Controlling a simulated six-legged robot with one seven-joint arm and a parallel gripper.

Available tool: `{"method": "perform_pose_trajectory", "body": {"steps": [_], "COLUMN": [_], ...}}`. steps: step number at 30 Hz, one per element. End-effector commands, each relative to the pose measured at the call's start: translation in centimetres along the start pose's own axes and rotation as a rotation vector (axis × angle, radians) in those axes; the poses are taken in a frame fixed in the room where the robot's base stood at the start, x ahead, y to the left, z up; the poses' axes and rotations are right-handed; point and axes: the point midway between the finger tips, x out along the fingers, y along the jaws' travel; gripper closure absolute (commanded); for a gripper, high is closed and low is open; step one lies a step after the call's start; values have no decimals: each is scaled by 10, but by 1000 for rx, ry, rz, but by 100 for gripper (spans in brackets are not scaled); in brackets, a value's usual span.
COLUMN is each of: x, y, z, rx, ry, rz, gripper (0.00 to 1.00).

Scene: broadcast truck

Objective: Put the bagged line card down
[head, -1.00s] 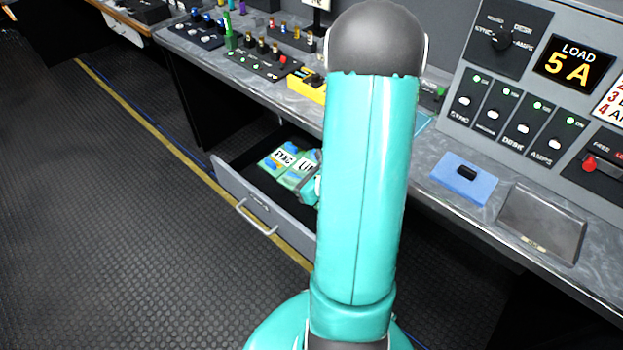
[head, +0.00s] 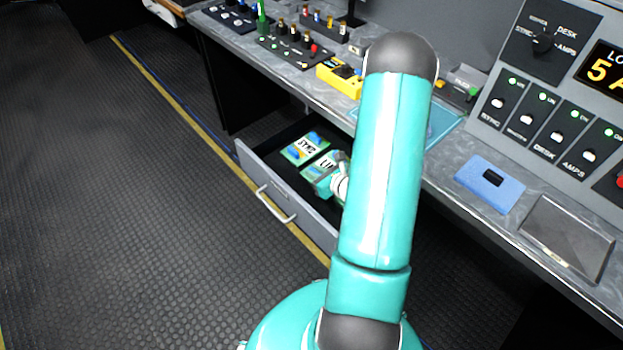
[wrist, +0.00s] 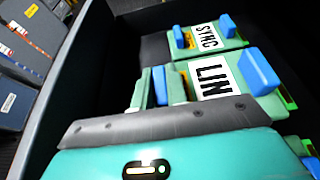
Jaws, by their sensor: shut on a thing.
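The line card, a green board with blue blocks and a white label reading "LIN" (wrist: 213,82), is in the open drawer (head: 262,190). It also shows in the head view (head: 318,168), partly covered by my gripper. My gripper (head: 333,182) is low inside the drawer, shut on the line card. In the wrist view its teal body and grey edge fill the bottom; the fingertips are mostly hidden. A similar card labelled "SYNC" (wrist: 207,36) lies just beyond, apart from my gripper. I cannot make out a bag or whether the line card touches the drawer floor.
Part of another green and blue piece (wrist: 308,148) shows at the lower right of the wrist view. The drawer front has a handle (head: 275,203). On the bench above are a yellow device (head: 338,78), a blue block (head: 489,182) and a grey tray (head: 566,238).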

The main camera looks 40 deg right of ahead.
Motion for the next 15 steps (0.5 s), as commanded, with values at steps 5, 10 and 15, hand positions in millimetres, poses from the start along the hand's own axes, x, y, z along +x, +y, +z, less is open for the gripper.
{"method": "perform_pose_trajectory", "body": {"steps": [5,10,15], "x": [20,32,38], "y": [-1,-1,-2], "z": [-10,-24,-41], "rx": [-1,2,0], "ry": [0,1,-1], "rz": [0,1,0], "gripper": [100,100,100]}}
